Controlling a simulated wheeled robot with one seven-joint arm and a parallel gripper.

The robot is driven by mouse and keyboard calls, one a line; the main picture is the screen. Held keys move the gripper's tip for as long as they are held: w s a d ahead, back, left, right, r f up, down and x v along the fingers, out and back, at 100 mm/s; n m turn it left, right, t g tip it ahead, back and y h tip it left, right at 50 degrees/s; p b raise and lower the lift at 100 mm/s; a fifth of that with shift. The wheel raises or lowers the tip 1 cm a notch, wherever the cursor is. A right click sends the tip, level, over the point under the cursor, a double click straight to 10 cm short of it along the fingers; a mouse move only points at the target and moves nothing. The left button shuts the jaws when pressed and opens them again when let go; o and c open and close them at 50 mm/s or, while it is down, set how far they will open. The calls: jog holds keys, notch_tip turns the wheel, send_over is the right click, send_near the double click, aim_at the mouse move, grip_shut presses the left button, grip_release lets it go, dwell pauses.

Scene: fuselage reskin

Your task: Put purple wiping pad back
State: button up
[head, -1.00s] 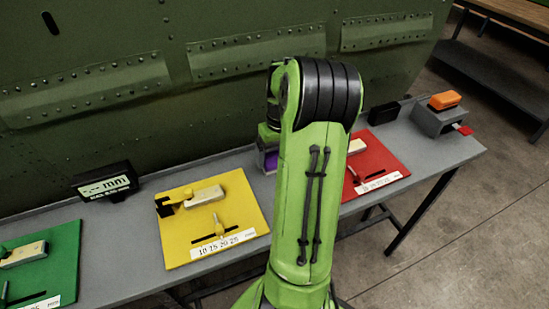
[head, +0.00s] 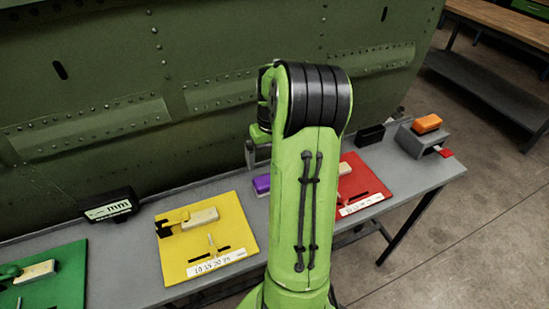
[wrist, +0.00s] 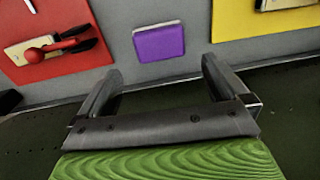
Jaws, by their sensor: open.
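The purple wiping pad (head: 261,184) lies flat on the grey bench between the yellow board and the red board. It also shows in the wrist view (wrist: 159,42), beyond the fingertips and roughly centred between them. My gripper (wrist: 160,72) is open with nothing between its fingers. In the head view my gripper (head: 251,155) hangs above the bench by the pad, apart from it. My arm hides part of the bench right of the pad.
The yellow board (head: 235,256) and red board (head: 366,187) carry tools. A grey block (head: 408,142) with an orange pad (head: 427,123) stands at the bench's right end. A small black box (head: 370,135) is beside it. The green riveted panel (head: 200,60) rises behind the bench.

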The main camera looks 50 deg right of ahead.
jog(key=a+r+n+t+h+p, duration=0.1)
jog(key=a+r+n+h+p, duration=0.15)
jog(key=a+r, duration=1.2)
jog(key=s+a+n+t+y, duration=0.2)
jog(key=s+a+n+t, duration=0.1)
jog(key=s+a, duration=0.8)
jog(key=a+t, duration=0.1)
jog(key=a, duration=0.2)
jog(key=shift+s+b, duration=0.2)
jog(key=shift+b, duration=0.2)
jog(key=shift+a+r+n, duration=0.1)
jog(key=shift+n, duration=0.15)
